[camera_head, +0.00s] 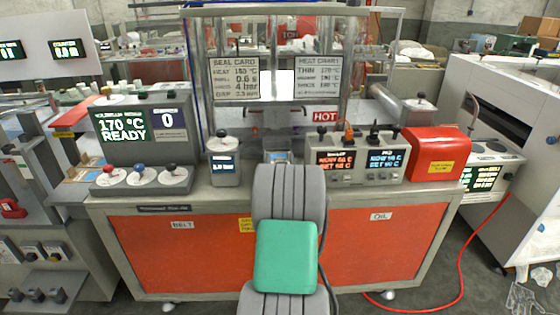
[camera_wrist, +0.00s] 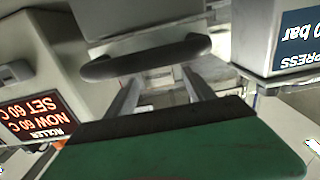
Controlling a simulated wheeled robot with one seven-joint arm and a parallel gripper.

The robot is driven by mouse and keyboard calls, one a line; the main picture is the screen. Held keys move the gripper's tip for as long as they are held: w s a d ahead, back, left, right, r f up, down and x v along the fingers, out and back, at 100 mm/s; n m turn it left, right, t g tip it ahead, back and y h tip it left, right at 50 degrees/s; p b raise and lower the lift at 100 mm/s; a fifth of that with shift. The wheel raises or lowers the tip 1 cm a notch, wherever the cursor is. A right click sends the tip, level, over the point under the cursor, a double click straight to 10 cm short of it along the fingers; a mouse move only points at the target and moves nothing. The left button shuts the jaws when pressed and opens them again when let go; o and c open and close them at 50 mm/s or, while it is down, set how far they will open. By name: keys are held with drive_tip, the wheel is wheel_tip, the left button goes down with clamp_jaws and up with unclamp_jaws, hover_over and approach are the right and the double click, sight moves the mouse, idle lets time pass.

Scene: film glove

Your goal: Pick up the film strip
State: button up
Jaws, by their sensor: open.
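I cannot make out the film strip for certain in either view. My gripper (camera_wrist: 161,78) shows in the wrist view as two grey fingers, spread apart with nothing visibly held between them. They reach toward a dark, rounded bar (camera_wrist: 146,59) under a pale block. I cannot tell whether the fingertips touch it. In the head view my grey and green arm stands in front of the middle of the bench and hides most of my gripper and the worktop there.
An orange-fronted bench (camera_head: 170,250) carries a clear-walled press frame, a grey console (camera_head: 140,150), a roller control box (camera_head: 345,158) and a red box (camera_head: 437,153). A HOT label (camera_head: 325,117) marks the press. In the wrist view the pressure display box (camera_wrist: 290,40) is close on the right.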

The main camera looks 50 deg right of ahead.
drive_tip(key=shift+c, duration=0.5)
clamp_jaws()
drive_tip(key=shift+r, duration=0.15)
